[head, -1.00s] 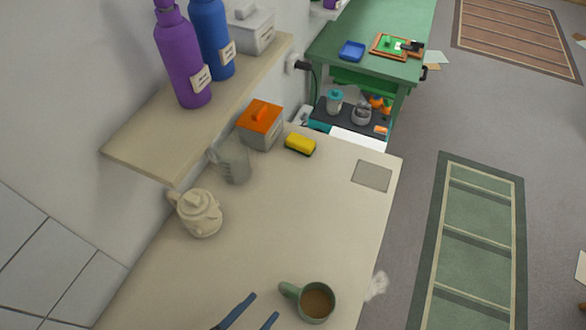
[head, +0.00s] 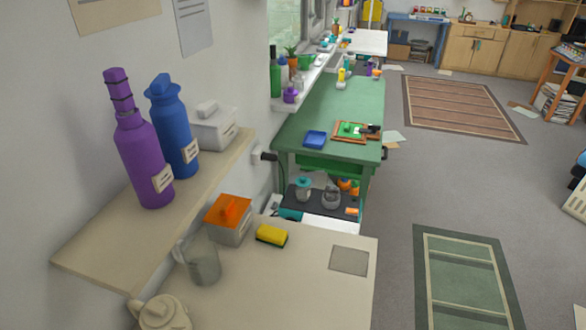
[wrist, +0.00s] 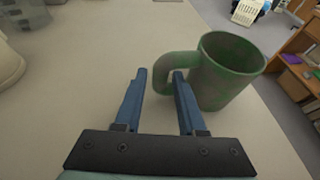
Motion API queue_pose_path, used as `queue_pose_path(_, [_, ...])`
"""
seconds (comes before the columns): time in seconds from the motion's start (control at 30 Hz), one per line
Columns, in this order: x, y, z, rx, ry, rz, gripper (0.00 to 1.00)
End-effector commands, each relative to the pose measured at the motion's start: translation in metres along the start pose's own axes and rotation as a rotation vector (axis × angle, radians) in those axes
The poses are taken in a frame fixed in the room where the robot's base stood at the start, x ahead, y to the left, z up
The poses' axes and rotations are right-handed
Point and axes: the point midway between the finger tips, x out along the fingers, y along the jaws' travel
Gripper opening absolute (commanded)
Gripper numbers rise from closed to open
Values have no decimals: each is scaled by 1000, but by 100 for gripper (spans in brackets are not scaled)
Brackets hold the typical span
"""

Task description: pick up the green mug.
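The green mug (wrist: 226,78) stands upright on the pale counter in the wrist view, near the counter's edge. Its handle points left. My gripper (wrist: 160,73) is open, with its two blue fingers apart. The mug's handle (wrist: 163,66) is at the fingertips, in line with the gap between them. The right fingertip overlaps the handle in the picture, and I cannot tell whether they touch. The mug's inside is mostly hidden. Neither the mug nor my gripper shows in the head view.
The counter (head: 285,295) holds a cream teapot (head: 163,313), a grey-green pitcher (head: 203,260), an orange-lidded box (head: 228,220) and a yellow sponge (head: 271,236). A wall shelf (head: 165,245) with purple and blue bottles overhangs its left side. Floor lies open on the right.

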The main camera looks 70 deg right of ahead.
Motion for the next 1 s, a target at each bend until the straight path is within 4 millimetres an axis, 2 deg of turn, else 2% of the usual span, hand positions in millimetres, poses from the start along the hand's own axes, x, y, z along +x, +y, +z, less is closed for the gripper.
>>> queue_pose_path(0.03, [0, 0, 0, 0, 0, 0, 29])
queue_pose_path(0.2, [0, 0, 0, 0, 0, 0, 0])
queue_pose_path(1.0, [0, 0, 0, 0, 0, 1, 0])
